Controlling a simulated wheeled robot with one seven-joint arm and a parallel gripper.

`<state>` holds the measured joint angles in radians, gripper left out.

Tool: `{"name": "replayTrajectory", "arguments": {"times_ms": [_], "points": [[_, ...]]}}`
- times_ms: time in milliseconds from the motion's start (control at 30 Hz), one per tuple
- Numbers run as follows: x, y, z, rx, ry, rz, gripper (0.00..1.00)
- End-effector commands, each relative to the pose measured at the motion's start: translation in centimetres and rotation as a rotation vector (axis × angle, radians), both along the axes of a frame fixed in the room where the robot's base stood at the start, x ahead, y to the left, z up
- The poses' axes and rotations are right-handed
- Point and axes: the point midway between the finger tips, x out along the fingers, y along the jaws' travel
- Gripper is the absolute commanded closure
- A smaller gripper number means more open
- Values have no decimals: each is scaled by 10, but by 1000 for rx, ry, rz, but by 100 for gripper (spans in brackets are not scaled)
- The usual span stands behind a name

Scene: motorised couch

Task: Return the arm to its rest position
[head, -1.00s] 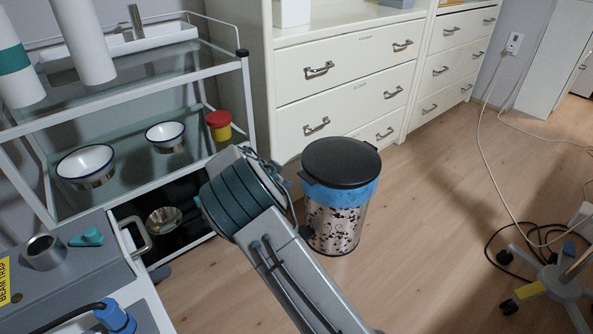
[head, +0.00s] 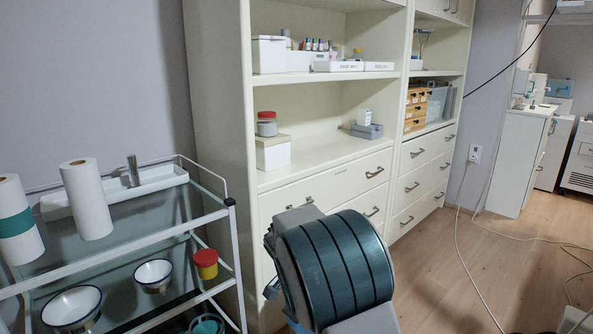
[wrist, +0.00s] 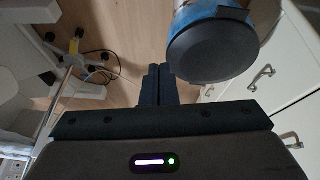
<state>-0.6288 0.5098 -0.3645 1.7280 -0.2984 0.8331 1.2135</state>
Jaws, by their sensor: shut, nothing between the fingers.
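My arm's grey and dark-green link (head: 335,265) rises at the bottom centre of the head view, in front of the white drawers. My gripper is outside the head view. In the wrist view my gripper (wrist: 160,72) shows as two dark fingers side by side, shut with nothing between them. A bin with a dark lid (wrist: 212,46) and blue liner appears to the right of the fingers in that view, apart from them.
A glass-shelved trolley (head: 215,215) with bowls, paper rolls (head: 87,198) and a red-lidded yellow pot (head: 206,263) stands at left. White drawers (head: 330,190) stand behind my arm. A wheeled base (wrist: 75,42) and cables lie on the floor. Open wooden floor (head: 450,260) is at right.

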Motion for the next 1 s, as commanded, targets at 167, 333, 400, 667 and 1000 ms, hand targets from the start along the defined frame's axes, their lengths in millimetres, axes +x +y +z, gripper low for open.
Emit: {"name": "replayTrajectory", "arguments": {"times_ms": [167,333,400,667,1000], "points": [[-46,-40,97,82,67,87,100],[-95,-67,167,146,104,200,100],[-116,-77,194,165,113,249,100],[-199,-101,284,200,116,452,100],[-282,-112,343,167,105,663,100]]}}
